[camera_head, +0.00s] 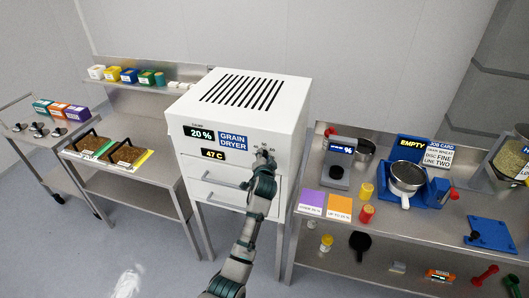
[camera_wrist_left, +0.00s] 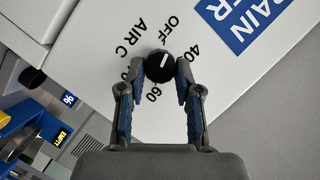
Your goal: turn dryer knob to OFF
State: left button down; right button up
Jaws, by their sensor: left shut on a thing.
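The white grain dryer (camera_head: 254,113) stands in the middle of the head view, with a display reading 20 % and another reading 47 C. Its black knob (camera_wrist_left: 160,66) is on the front panel, ringed by printed labels including OFF, 40, 60 and AIR C. The knob's white mark points up and slightly right in the wrist view, roughly toward OFF. My left gripper (camera_wrist_left: 160,68) is shut on the knob, one finger on each side. In the head view my left gripper (camera_head: 264,160) covers most of the knob. My right gripper is not in view.
Drawers with handles (camera_head: 220,180) lie below the panel. A steel bench (camera_head: 400,230) at right holds a scale (camera_head: 338,160), a blue stand and small jars. A left table (camera_head: 120,178) holds trays of grain. A shelf behind carries coloured boxes.

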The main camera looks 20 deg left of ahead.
pick_arm(q)
jog(key=shift+s+f+n+g+h+p, duration=0.1)
jog(key=shift+f+n+g+h+p, duration=0.3)
jog(key=shift+n+p, duration=0.6)
jog(key=shift+f, duration=0.1)
jog(key=c, duration=0.8)
grip_release()
jog(key=shift+a, duration=0.1)
jog(key=shift+r, duration=0.2)
jog(key=shift+r, duration=0.1)
jog(key=v, duration=1.1)
jog(key=shift+s, duration=0.35)
